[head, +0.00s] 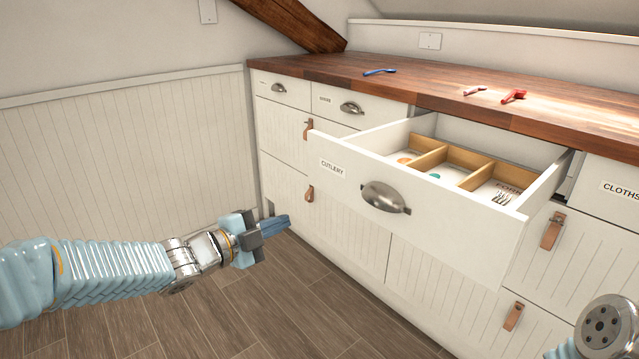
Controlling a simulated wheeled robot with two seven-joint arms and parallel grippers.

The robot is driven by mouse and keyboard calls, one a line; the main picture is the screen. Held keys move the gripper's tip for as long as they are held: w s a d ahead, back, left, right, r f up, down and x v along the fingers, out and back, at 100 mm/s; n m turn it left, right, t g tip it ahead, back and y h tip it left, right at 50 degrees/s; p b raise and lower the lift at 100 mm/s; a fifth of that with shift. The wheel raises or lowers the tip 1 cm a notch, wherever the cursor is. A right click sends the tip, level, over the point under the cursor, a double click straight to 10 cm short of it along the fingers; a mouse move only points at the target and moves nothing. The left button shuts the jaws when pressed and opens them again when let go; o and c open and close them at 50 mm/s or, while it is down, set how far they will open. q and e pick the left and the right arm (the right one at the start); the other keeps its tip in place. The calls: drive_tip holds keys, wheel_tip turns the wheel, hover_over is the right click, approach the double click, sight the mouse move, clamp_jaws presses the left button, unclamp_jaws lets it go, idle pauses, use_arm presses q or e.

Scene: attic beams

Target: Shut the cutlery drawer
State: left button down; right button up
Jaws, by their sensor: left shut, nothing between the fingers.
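The cutlery drawer (450,247) is pulled well out from under the countertop. Its white front bears a "CUTLERY" label (332,168) and a dark metal cup handle (385,197). Inside, wooden dividers (467,176) part several compartments, with forks (503,197) in the right one and small coloured items in the others. My left gripper (283,224) is shut and empty, low and to the left of the drawer front, apart from it. Part of my right arm (602,325) shows at the lower right corner; its fingers are not seen.
A wooden countertop (430,85) holds a blue utensil (379,72) and two red items. Shut drawers and lower doors with leather pulls (552,231) surround the open drawer. The "CLOTHS" drawer (612,187) is at right. The plank floor (290,310) in front is clear.

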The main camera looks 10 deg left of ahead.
sight(332, 173)
use_arm(q)
drive_tip(key=s+a+r+m+h, duration=0.1)
drive_tip(key=s+r+m+h, duration=0.1)
drive_tip(key=s+r+m, duration=0.35)
drive_tip(key=x, duration=0.5)
drive_tip(key=r+x, duration=0.1)
drive_tip(key=x, duration=0.3)
drive_tip(key=a+r+x, duration=0.1)
drive_tip(key=x, duration=0.4)
drive_tip(key=shift+w+d+b, duration=0.25)
drive_tip(key=shift+w+b, duration=0.05)
drive_tip(key=shift+w, duration=0.3)
use_arm(e)
drive_tip(key=shift+d+f, duration=0.15)
drive_tip(key=shift+f, duration=0.3)
